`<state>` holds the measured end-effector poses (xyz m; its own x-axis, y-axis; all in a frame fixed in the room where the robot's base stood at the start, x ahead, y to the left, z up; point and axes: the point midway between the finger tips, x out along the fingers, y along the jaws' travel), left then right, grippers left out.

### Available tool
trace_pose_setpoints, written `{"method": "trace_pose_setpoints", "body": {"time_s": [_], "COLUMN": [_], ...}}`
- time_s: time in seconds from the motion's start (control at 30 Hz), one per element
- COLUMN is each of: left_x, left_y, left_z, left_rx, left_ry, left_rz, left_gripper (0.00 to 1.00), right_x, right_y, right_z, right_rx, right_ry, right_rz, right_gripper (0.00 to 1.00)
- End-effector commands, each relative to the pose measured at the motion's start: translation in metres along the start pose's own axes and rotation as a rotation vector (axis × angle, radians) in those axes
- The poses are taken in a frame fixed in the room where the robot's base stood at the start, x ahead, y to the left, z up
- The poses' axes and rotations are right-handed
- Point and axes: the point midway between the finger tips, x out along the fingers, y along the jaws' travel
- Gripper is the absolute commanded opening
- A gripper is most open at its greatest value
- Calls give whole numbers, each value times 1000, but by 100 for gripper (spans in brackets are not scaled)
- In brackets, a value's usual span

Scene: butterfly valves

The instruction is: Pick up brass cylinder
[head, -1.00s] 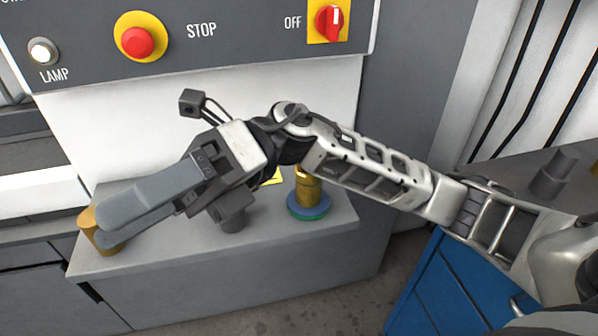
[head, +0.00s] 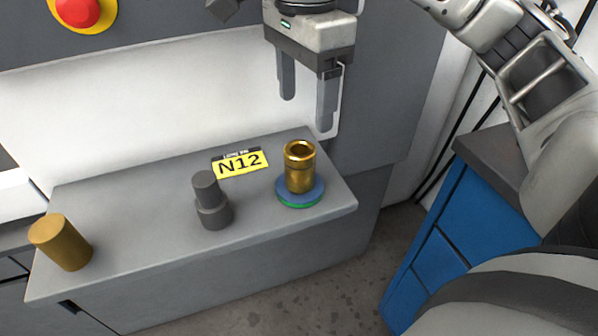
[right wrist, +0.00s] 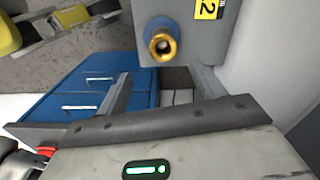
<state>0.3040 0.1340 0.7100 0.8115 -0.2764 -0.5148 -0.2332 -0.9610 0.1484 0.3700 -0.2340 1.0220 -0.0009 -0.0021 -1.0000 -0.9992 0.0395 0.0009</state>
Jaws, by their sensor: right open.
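A plain gold-brown cylinder (head: 61,243) stands at the left end of the grey ledge. A shiny brass hollow piece (head: 299,168) stands upright on a blue and green disc (head: 300,192) near the ledge's right end. The brass piece also shows in the right wrist view (right wrist: 162,46), seen from above with its open top. My right gripper (head: 307,112) is open and empty, fingers pointing down, above and slightly behind the brass piece in the head view. In the right wrist view, the brass piece lies beyond the gap between the fingertips (right wrist: 161,72). My left gripper is not in view.
A dark grey stepped cylinder (head: 212,205) stands mid-ledge, with a yellow N12 label (head: 240,162) behind it. A panel with a red button (head: 78,10) is above. A blue drawer cabinet (head: 442,240) stands right of the ledge (head: 150,260).

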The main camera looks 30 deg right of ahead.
Motion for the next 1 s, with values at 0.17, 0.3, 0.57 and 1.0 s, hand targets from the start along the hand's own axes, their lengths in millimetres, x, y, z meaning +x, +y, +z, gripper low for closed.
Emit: {"method": "trace_pose_setpoints", "body": {"time_s": [0.17, 0.3, 0.57, 1.0], "left_x": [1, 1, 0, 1], "left_y": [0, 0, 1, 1], "left_z": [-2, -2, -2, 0], "left_rx": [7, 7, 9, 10], "left_ry": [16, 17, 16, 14], "left_rz": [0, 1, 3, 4], "left_gripper": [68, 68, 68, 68], "right_x": [32, 43, 72, 96], "right_y": [0, 0, -4, -5], "right_z": [0, 0, 4, 4], "right_rx": [1, -1, 0, 0], "right_ry": [0, -2, -1, -2], "right_rz": [1, 0, 3, -1], "right_gripper": [68, 68, 68, 68]}}
